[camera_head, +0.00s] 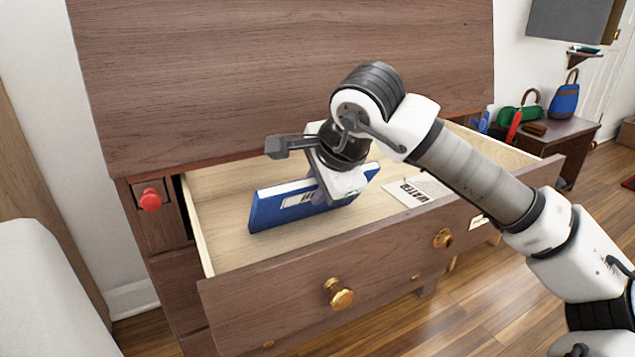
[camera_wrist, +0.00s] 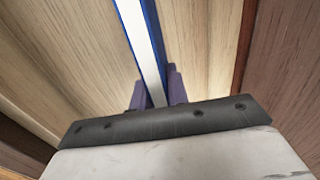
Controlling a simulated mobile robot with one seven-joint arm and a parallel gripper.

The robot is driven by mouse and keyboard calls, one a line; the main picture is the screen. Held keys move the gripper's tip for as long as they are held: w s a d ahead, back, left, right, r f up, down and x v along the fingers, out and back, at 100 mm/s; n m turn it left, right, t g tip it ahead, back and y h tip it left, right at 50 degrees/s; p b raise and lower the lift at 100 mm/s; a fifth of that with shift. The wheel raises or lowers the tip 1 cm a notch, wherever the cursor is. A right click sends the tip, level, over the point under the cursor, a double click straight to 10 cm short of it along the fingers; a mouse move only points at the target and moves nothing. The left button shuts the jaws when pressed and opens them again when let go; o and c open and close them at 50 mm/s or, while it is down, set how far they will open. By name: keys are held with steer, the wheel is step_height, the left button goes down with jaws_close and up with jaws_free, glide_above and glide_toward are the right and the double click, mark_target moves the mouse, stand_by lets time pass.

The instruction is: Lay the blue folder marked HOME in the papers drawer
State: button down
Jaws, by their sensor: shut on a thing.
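The blue folder (camera_head: 272,210) is inside the open wooden drawer (camera_head: 225,185) in the head view, standing on its long edge and leaning a little. A white label is on its near face; I cannot read it. My gripper (camera_head: 335,192) is shut on the folder's upper edge, toward its right part. In the wrist view, the folder (camera_wrist: 143,45) runs as a white edge with blue sides between the purple fingers of my gripper (camera_wrist: 158,88). Its lower edge looks close to or on the drawer floor; I cannot tell if it touches.
A white paper marked WATER (camera_head: 412,191) lies in the drawer right of the folder. The drawer floor left of the folder is clear. The drawer's front panel has brass knobs (camera_head: 339,293). A red knob (camera_head: 150,200) is on a small drawer at left. A side table (camera_head: 545,137) with bags stands at right.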

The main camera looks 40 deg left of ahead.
steer(key=shift+f, duration=0.25)
steer(key=c, duration=1.3)
jaws_free()
steer(key=p+v, duration=0.4)
steer(key=v, duration=1)
steer(key=shift+a, duration=0.1)
